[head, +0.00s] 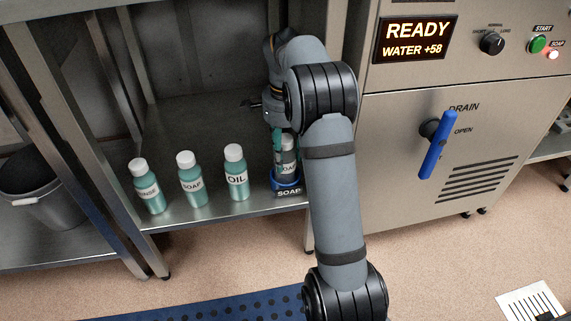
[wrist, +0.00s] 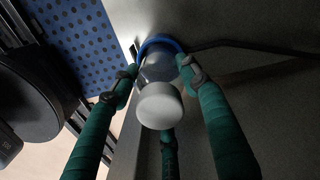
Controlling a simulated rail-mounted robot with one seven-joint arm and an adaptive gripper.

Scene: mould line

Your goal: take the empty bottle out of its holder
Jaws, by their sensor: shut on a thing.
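The empty bottle stands upright in its blue ring holder (head: 287,187), which has a SOAP label on the shelf edge below it. The bottle (head: 287,160) looks clear and grey and is partly hidden by my arm and fingers in the head view. In the wrist view its white cap (wrist: 160,105) faces the camera and the blue holder rim (wrist: 152,42) shows around its lower part. My gripper (wrist: 158,85) has green-wrapped fingers on several sides of the bottle and is shut on it. In the head view my gripper (head: 278,142) reaches down from above the holder.
Green bottles labelled RINSE (head: 147,188), SOAP (head: 191,181) and OIL (head: 236,174) stand to the left on the shelf (head: 215,215). The machine (head: 465,130) with a blue drain handle (head: 436,146) is to the right. A grey bucket (head: 38,190) is at far left.

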